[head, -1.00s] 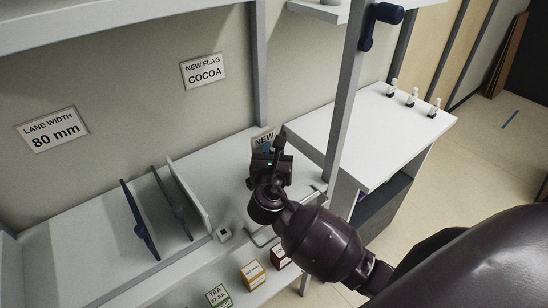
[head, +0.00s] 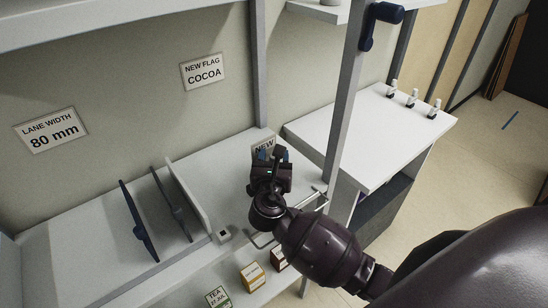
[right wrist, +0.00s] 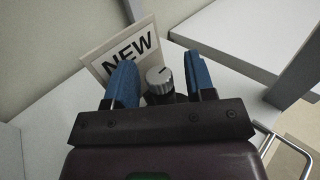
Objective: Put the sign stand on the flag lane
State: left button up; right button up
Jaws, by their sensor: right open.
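The sign stand, a pale card reading NEW (right wrist: 112,58) with a grey ribbed knob (right wrist: 160,78) on a dark post in front of it, stands on the white shelf. In the head view its card (head: 264,143) shows only in part behind my right gripper (head: 272,154). In the right wrist view my right gripper (right wrist: 161,82) is open, its blue fingers on either side of the knob; I cannot tell whether they touch it. A wall label reads NEW FLAG COCOA (head: 203,71). Below and left of it, dark slanted dividers (head: 139,221) stand on the shelf (head: 85,236). My left gripper is out of view.
A white upright panel (head: 188,196) stands right of the dividers. A grey post (head: 348,100) rises close to my right gripper. Several small cartons, one marked TEA (head: 218,296), sit below the front edge. A white counter (head: 370,130) is at right. A wire handle (right wrist: 285,145) is near.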

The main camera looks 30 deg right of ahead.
jog(key=shift+r, duration=0.1)
jog(key=shift+s+a, duration=0.15)
jog(key=v, duration=1)
jog(key=shift+v, duration=0.8)
jog(key=shift+r, duration=0.1)
